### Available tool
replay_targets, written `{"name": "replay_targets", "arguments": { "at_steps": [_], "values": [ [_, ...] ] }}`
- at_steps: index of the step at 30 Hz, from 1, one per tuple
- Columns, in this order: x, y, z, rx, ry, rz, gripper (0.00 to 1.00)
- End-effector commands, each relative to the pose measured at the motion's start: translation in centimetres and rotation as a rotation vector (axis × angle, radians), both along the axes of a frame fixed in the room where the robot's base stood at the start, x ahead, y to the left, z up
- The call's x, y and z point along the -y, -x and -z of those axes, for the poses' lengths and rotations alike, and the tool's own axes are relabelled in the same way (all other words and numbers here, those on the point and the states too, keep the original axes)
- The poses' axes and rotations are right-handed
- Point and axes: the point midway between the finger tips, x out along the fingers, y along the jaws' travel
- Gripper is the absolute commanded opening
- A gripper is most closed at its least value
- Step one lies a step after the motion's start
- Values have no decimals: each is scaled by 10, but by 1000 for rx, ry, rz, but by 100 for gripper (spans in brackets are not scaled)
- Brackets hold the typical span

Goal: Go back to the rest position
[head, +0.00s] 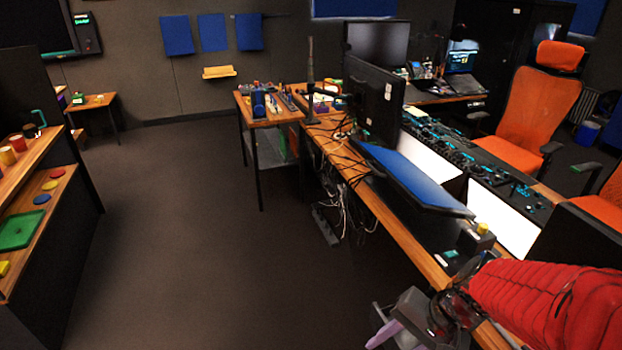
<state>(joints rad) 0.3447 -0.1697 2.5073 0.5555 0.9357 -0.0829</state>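My arm, in a red sleeve, reaches in from the lower right of the head view. My gripper (390,322) is at its end, near the bottom edge, in front of the desk's near edge. A pale purple piece shows at the gripper's end; I cannot tell whether it is part of the gripper. Whether the fingers are open or shut is unclear. The long control desk (392,226) runs from the centre to the lower right, with black panels (455,150) along it. A yellow knob (482,229) on a small box stands just beyond my arm.
A tilted blue-topped panel (415,178) and a monitor (375,100) stand on the desk. Loose cables (345,200) hang below it. Orange chairs (535,105) are at the right. A shelf (62,205) with coloured pieces is at the left. The floor (190,240) between is clear.

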Motion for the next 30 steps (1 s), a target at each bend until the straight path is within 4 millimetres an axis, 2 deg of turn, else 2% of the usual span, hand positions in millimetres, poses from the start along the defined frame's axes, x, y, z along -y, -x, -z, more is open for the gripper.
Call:
{"name": "replay_targets", "arguments": {
  "at_steps": [9, 16, 20, 24, 30],
  "values": [
    [28, 12, -42, 133, 314, -230, 38],
    [39, 13, -81, 262, 499, -367, 38],
    [36, 14, -105, 345, 567, -424, 38],
    [22, 16, -129, 437, 590, -456, 38],
    [8, 19, -144, 506, 594, -491, 38]
  ]
}}
